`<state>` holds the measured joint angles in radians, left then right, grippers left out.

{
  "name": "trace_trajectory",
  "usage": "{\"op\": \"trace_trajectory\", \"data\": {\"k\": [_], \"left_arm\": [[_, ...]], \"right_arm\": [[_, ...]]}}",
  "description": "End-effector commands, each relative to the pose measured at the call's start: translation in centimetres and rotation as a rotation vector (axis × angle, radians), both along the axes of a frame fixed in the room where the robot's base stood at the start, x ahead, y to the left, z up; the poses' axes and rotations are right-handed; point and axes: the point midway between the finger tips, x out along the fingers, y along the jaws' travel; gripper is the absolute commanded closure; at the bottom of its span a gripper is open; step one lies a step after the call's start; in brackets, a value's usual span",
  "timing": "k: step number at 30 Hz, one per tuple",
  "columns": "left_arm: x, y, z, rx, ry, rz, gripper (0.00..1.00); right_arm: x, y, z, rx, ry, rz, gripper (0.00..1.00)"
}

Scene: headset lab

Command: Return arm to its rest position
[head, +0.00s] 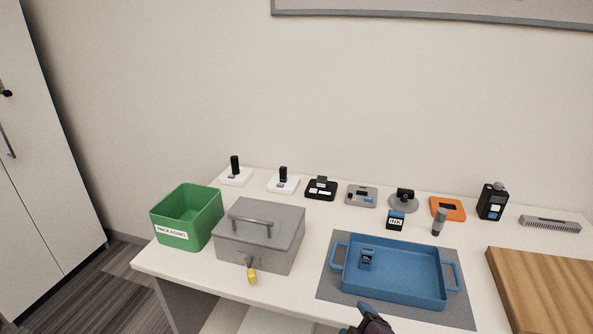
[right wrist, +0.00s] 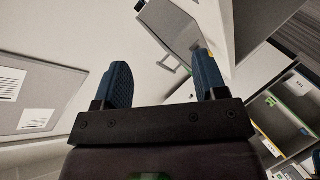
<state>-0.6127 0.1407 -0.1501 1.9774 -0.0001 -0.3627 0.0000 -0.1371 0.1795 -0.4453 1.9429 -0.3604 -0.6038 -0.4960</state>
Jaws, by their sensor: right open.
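My right gripper (head: 368,318) shows at the bottom edge of the head view, just in front of the grey mat and the blue tray (head: 395,292). In the right wrist view its two blue fingers (right wrist: 162,88) are apart, with nothing between them. The gripper is open and empty, and most of the right arm is out of the picture. My left gripper is not in the head view.
The blue tray on the grey mat (head: 325,290) holds a small blue-and-black item (head: 367,259). A lidded grey box (head: 262,247) and a green packaging bin (head: 180,240) stand left. Several small devices line the back. A wooden board (head: 545,285) lies right.

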Motion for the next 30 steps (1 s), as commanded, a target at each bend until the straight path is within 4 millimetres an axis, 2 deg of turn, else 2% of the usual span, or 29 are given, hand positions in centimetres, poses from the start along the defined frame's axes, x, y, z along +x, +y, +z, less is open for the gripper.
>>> {"op": "trace_trajectory", "data": {"k": [6, 9, 11, 15, 18, 21, 24, 30], "left_arm": [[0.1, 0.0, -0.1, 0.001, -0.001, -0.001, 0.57], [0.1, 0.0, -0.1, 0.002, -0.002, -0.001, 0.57], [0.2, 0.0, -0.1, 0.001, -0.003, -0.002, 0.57], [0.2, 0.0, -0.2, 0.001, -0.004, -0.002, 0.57], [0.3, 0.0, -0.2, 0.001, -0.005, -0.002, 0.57], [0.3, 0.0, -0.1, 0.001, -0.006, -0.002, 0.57], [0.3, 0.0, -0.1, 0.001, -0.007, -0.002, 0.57], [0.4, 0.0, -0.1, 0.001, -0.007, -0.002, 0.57]], "right_arm": [[-3.0, -4.4, -2.4, 0.527, 0.083, -0.194, 0.34], [-5.2, -7.2, -3.9, 0.72, 0.114, -0.299, 0.34], [-6.7, -8.9, -4.9, 0.785, 0.127, -0.352, 0.34], [-10.6, -12.4, -7.4, 0.825, 0.164, -0.461, 0.34], [-13.3, -14.2, -9.0, 0.811, 0.193, -0.524, 0.34], [-15.3, -14.9, -10.2, 0.8, 0.219, -0.559, 0.34], [-16.2, -15.0, -10.7, 0.795, 0.234, -0.57, 0.34], [-16.4, -15.0, -10.8, 0.793, 0.237, -0.571, 0.34]]}}
